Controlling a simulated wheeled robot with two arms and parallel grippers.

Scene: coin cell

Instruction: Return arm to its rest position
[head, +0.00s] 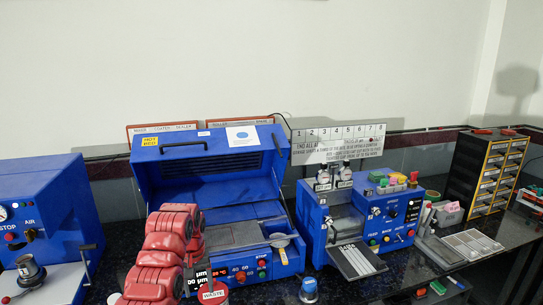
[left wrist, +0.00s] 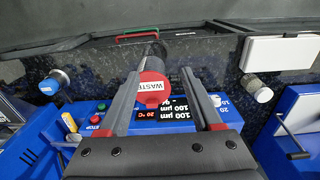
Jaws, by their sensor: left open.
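My left arm (head: 165,255), red and jointed, stands in front of the open blue coater in the head view. Its gripper fingers are hard to make out there. In the left wrist view my left gripper (left wrist: 158,74) is open, with its two grey fingers well apart. A red cup labelled WASTE (left wrist: 153,88) shows between the fingers in that view; I cannot tell how far below or beyond them it is. The cup also shows at the bottom of the head view (head: 213,292). My right gripper is in neither view.
The blue coater (head: 160,185) has its lid raised. A second blue machine (head: 390,215) stands to its right, and a blue press (head: 40,220) to the left. A blue-capped bottle (head: 309,289) stands at the front. A drawer cabinet (head: 488,170) is at the far right.

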